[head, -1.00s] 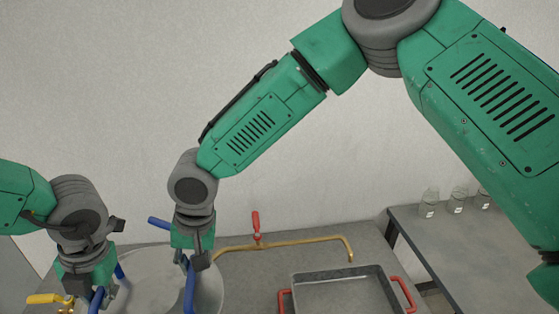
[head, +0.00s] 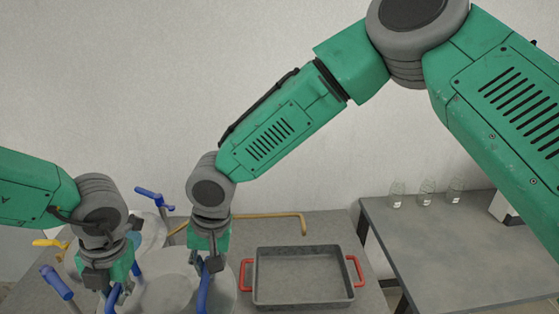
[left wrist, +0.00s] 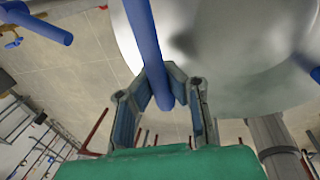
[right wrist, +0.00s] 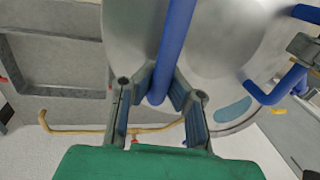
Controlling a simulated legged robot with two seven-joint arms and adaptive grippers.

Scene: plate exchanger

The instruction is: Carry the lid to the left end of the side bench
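The lid (head: 170,290) is a round grey metal cover with blue bar handles, at the bottom left of the head view, partly cut off. My left gripper (head: 112,290) is closed around one blue handle (left wrist: 148,45) at its left side. My right gripper (head: 206,272) is closed around the other blue handle (right wrist: 175,35) at its right side. The lid's metal face (right wrist: 130,30) fills the top of the right wrist view. Behind the lid is a round metal vessel (head: 150,232), mostly hidden. The side bench (head: 430,250) is the grey table at the right.
A grey tray (head: 300,303) with red handles stands right of the lid. A brass pipe (head: 270,215) runs behind it. Blue levers (head: 155,198) and a yellow handle (head: 50,243) stick out near the vessel. Several glass bottles (head: 427,193) stand at the bench's back; its front is clear.

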